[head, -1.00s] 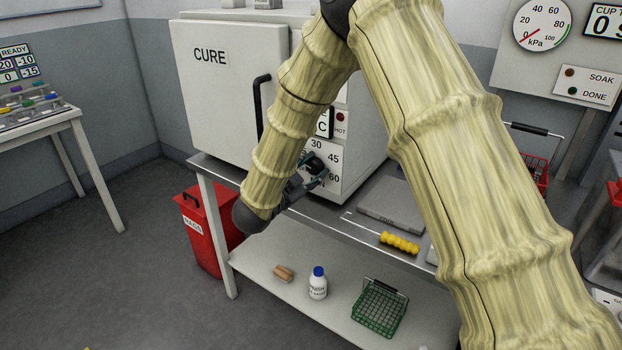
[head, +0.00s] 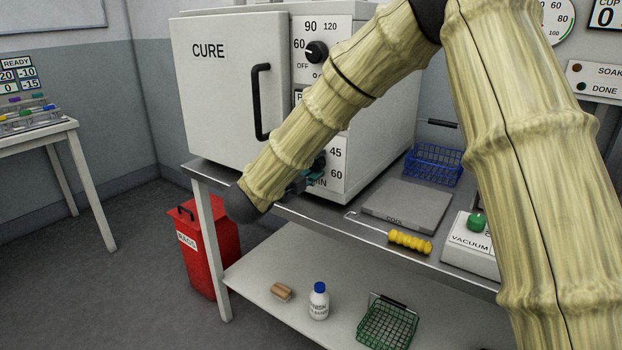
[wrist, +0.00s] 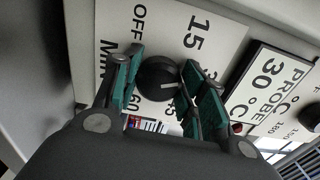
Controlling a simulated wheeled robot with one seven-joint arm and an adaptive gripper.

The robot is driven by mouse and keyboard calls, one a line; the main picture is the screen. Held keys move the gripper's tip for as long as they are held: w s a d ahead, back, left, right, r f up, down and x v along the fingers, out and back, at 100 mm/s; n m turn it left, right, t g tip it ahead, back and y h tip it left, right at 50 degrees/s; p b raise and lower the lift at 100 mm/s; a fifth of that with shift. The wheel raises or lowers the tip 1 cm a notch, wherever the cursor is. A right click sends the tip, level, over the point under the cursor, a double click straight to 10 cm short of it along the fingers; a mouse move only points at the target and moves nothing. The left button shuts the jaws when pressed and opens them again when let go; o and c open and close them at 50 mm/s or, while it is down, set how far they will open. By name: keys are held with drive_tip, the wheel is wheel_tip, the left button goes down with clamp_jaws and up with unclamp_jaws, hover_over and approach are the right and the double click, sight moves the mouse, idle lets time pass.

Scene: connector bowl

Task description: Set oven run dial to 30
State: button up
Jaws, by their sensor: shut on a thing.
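The oven run dial (wrist: 155,80) is a round black knob on a white panel marked OFF, 15, 60 and MIN in the wrist view. Its white pointer line points to the right of that picture, toward a number partly hidden by a finger. My gripper (wrist: 160,88) is shut on the knob, one teal-padded finger on each side. In the head view my gripper (head: 308,180) is at the lower front panel of the white CURE oven (head: 225,110). There the 45 and 60 marks show, while my arm hides the upper part of the dial face.
Another black dial (head: 316,51) is higher on the oven. A PROBE readout (wrist: 270,85) is beside the run dial. On the bench are a grey plate (head: 408,200), a yellow-handled tool (head: 410,241) and a blue basket (head: 434,165). A red bin (head: 212,250) stands below left.

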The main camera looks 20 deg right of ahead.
drive_tip(key=shift+f+m+b, duration=0.15)
drive_tip(key=shift+m+b, duration=1.55)
drive_tip(key=shift+b, duration=0.2)
drive_tip(key=o, duration=1)
drive_tip(key=shift+r, duration=0.2)
drive_tip(key=v, duration=1.2)
